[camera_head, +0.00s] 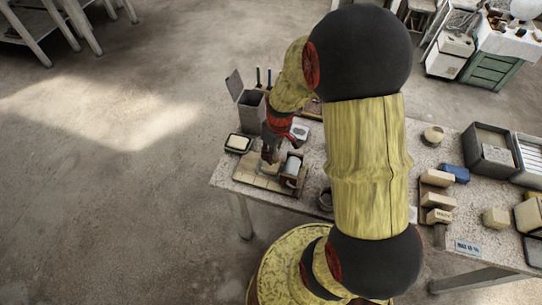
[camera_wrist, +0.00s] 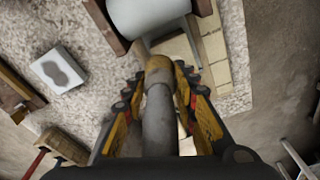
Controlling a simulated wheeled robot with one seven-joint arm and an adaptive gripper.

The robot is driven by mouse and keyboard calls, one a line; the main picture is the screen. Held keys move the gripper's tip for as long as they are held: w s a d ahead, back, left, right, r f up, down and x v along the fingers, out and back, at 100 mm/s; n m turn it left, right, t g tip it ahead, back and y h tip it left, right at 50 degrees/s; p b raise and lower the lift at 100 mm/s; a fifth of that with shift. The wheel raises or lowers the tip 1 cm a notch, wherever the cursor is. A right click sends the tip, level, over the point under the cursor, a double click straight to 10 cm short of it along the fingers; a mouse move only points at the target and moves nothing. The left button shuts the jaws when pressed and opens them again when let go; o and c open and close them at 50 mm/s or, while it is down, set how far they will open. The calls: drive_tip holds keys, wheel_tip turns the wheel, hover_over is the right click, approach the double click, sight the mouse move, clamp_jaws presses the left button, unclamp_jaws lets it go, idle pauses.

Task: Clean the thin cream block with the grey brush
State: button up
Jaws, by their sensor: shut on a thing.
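My gripper (camera_head: 269,152) is over the left end of the table, low above a wooden board (camera_head: 243,177). In the wrist view my gripper (camera_wrist: 160,90) has its yellow and black fingers closed on both sides of a grey rod with a tan far part, which looks like the grey brush (camera_wrist: 158,120). The brush's working end is hidden. Flat cream pieces (camera_wrist: 214,45) lie on the board beyond the fingers; they also show in the head view (camera_head: 270,168). I cannot tell which is the thin cream block, or whether the brush touches it.
A pale cylinder (camera_wrist: 150,12) in a wooden holder stands close beside the gripper. A white slab with a dark patch (camera_wrist: 58,70) lies nearby. A grey bin (camera_head: 251,105) and a dark tray with a pale slab (camera_head: 238,143) are close. Wooden blocks (camera_head: 437,198) stand farther right.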

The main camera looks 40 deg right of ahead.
sight(267, 168)
drive_tip(key=shift+a, duration=0.1)
drive_tip(key=shift+s+a+p, duration=0.2)
drive_tip(key=shift+s+a, duration=0.55)
drive_tip(key=shift+a, duration=0.15)
drive_tip(key=shift+s+a+p, duration=0.15)
drive_tip(key=shift+s+a, duration=0.55)
drive_tip(key=shift+a, duration=0.2)
drive_tip(key=shift+w+d+b, duration=0.2)
drive_tip(key=shift+w+d, duration=0.55)
drive_tip(key=shift+d, duration=0.2)
drive_tip(key=shift+w+d+b, duration=0.2)
drive_tip(key=shift+w+d, duration=0.55)
drive_tip(key=shift+d, duration=0.2)
